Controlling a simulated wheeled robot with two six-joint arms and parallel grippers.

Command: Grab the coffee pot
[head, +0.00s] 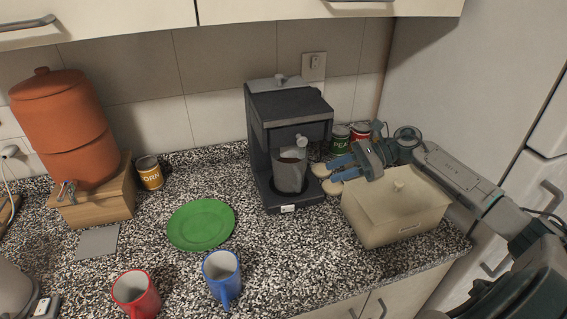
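The coffee pot (290,172) is a small grey vessel standing upright inside the dark coffee machine (287,106), under its spout. My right gripper (331,178) reaches in from the right, just to the right of the pot. Its two blue fingers point left toward the pot and are spread apart with nothing visible between them. A gap seems to remain between the fingertips and the pot, though the exact distance is hard to judge. My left gripper is not in the head view.
A cream bread box (391,222) stands under my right arm. Cans (340,138) stand behind the gripper. A green plate (201,224), a blue mug (222,275) and a red mug (136,294) are to the left. The counter in front of the machine is clear.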

